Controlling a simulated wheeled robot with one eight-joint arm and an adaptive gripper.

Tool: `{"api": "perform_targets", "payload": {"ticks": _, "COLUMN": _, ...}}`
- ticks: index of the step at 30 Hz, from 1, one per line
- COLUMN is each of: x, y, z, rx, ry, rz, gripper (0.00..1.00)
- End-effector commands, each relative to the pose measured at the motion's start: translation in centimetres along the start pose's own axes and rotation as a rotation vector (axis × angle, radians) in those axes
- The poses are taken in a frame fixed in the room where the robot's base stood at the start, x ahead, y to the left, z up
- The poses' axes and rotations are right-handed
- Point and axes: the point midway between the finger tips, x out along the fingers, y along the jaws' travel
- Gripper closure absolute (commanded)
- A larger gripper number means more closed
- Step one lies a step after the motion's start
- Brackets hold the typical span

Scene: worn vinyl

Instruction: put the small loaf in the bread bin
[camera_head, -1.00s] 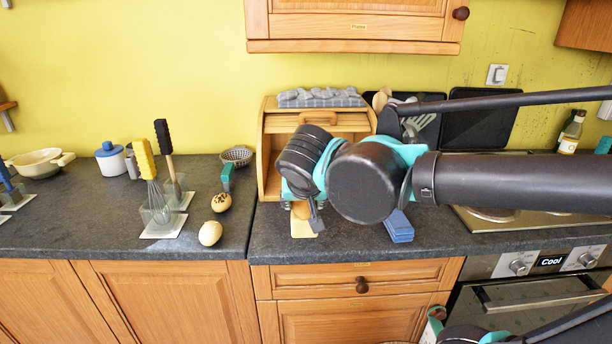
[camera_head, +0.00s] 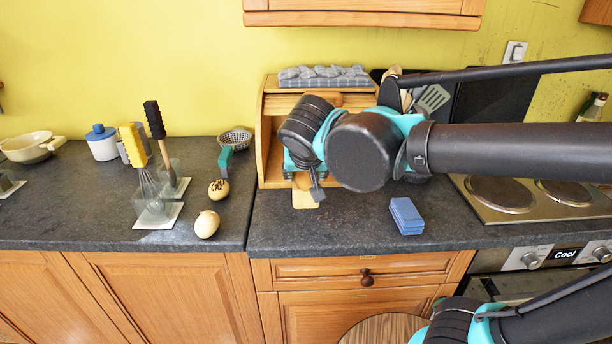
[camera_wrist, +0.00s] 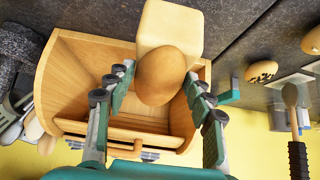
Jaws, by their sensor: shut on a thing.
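The small loaf (camera_wrist: 162,76), a smooth brown rounded one, is between the fingertips of my gripper (camera_wrist: 157,84) in the wrist view. In the head view only a small part of the loaf (camera_head: 303,182) shows below my gripper (camera_head: 303,174), which is shut on it. The wooden bread bin (camera_head: 266,140) stands at the back of the counter with its front open. In the wrist view the bin (camera_wrist: 62,78) appears upside down behind the fingers. The loaf is at the bin's front; whether any of it is past the front edge I cannot tell. My arm hides much of the opening.
A pale block (camera_wrist: 168,28) lies in front of the bin; it also shows in the head view (camera_head: 306,201). A speckled round item (camera_head: 219,190) and a plain one (camera_head: 207,224) lie left. A blue block (camera_head: 406,215) lies right, before the hob (camera_head: 508,196). A grey cloth (camera_head: 322,76) tops the bin.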

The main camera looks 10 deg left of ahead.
Motion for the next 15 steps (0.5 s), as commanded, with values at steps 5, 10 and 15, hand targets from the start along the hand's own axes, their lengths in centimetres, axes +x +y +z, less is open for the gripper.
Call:
{"api": "perform_targets", "payload": {"ticks": 5, "x": 1.2, "y": 0.0, "z": -1.0, "rx": 0.001, "ry": 0.001, "rz": 0.001, "gripper": 0.72}}
{"api": "perform_targets", "payload": {"ticks": 10, "x": 2.3, "y": 0.0, "z": -1.8, "rx": 0.001, "ry": 0.001, "rz": 0.002, "gripper": 0.72}}
{"api": "perform_targets", "payload": {"ticks": 15, "x": 3.4, "y": 0.0, "z": -2.7, "rx": 0.001, "ry": 0.001, "rz": 0.001, "gripper": 0.72}}
